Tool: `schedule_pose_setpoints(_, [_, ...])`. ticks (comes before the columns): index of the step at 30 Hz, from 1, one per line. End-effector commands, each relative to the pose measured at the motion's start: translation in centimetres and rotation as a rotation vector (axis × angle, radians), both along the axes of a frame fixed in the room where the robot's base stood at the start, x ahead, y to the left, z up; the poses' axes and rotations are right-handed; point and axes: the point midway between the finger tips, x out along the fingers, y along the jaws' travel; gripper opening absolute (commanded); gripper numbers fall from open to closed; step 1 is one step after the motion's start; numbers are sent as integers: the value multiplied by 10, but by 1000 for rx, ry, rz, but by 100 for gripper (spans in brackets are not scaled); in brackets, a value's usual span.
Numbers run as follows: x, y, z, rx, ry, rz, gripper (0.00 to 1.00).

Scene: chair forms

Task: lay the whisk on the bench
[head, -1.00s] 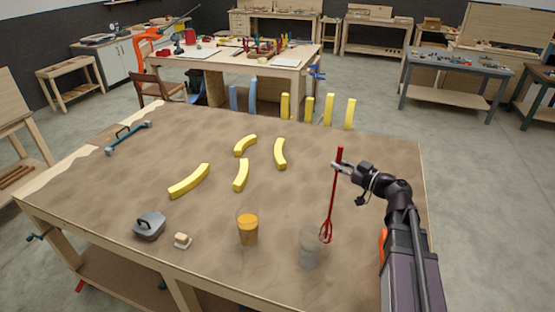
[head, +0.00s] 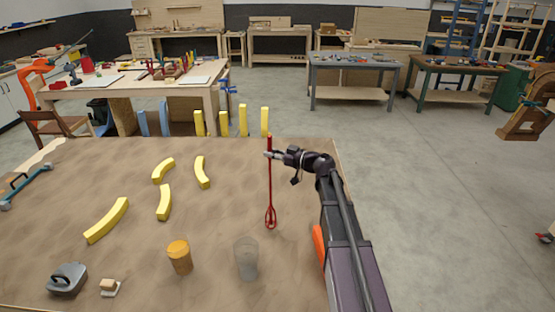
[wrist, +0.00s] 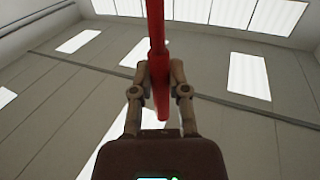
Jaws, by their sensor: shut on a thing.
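My gripper (head: 268,155) is shut on the upper handle of a red whisk (head: 270,185). The whisk hangs upright with its looped head down, over the brown bench top (head: 215,235), behind the clear grey cup. Whether its head touches the bench I cannot tell. In the wrist view, the two fingers of my gripper (wrist: 160,75) close on the red whisk handle (wrist: 156,30), with the ceiling behind.
A clear grey cup (head: 246,260) and an orange-filled cup (head: 179,257) stand near the front. Bare bench surrounds the whisk.

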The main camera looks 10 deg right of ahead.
Motion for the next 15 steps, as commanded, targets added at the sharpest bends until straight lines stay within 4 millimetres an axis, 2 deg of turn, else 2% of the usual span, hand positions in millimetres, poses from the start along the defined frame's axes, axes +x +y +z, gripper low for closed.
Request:
schedule_pose_setpoints(1, [8,-4,-1,1,-1,0,0])
schedule_pose_setpoints(4, [13,-7,-1,1,-1,0,0])
schedule_pose_setpoints(15, [14,-8,-1,1,-1,0,0])
